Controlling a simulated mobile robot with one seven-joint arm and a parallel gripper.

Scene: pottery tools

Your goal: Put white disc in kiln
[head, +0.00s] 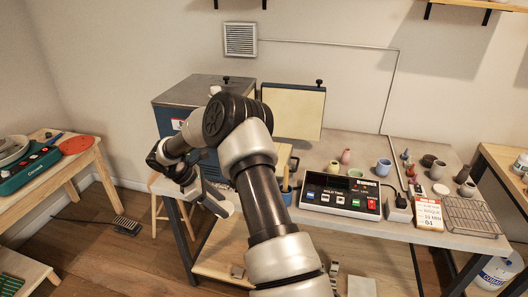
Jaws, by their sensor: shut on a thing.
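The kiln (170,115) is a blue box with a grey top, standing at the back left of the work table. Its cream-lined door (291,112) is swung open to the right. My arm crosses in front and hides most of the kiln's opening. My gripper (220,204) is below and in front of the kiln, outside it, pointing down and right. It is shut on a small pale thing at its tip, seemingly the white disc (229,210), which is mostly hidden and small in view.
A control box (341,196) with coloured buttons sits on the table (300,160) right of my arm. A wooden stool (158,200) is left of the table. A side table (60,170) stands at left.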

